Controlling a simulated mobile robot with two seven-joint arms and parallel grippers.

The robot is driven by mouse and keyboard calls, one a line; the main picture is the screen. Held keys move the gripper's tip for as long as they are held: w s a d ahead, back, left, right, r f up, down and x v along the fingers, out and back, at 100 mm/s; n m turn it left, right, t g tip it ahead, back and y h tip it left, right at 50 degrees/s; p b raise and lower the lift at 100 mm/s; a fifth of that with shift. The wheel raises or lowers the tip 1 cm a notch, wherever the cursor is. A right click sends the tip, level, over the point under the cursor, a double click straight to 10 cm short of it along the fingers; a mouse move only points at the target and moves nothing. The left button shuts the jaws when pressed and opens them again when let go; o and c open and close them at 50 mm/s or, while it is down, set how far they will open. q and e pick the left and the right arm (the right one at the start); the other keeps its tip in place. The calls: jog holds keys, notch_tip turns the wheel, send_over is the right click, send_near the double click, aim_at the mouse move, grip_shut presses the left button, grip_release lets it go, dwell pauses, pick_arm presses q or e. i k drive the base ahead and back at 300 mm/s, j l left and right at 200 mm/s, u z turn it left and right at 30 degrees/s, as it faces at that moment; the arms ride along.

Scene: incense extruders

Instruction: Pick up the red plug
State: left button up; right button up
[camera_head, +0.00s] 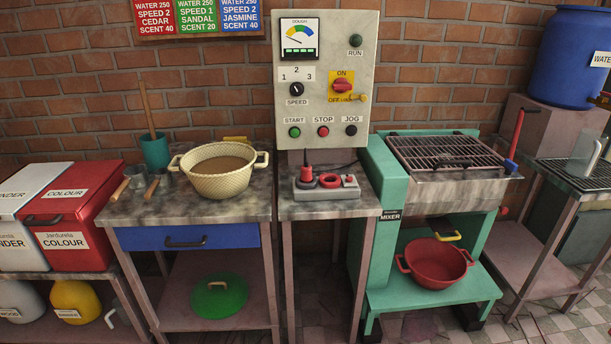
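A red plug (307,173) stands upright at the left end of a grey socket block (347,191) on the narrow middle table, below the control panel. It appears seated in the block, with a thin dark tip pointing up. To its right on the block is a red ring-shaped part (329,180), and a small pale round part sits at the right end. A dark cable runs behind the block. Neither of my grippers is in view.
The control panel (326,80) rises behind the block. A cream basin (219,170) stands on the left table. The green mixer (390,190) with its grated trough is close on the right. The narrow table's front strip (330,211) is clear.

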aim_at(307, 177)
jog(key=i+l+u, duration=0.2)
jog(key=i+u, duration=0.15)
jog(key=i+l+u, duration=0.35)
jog(key=i, duration=0.2)
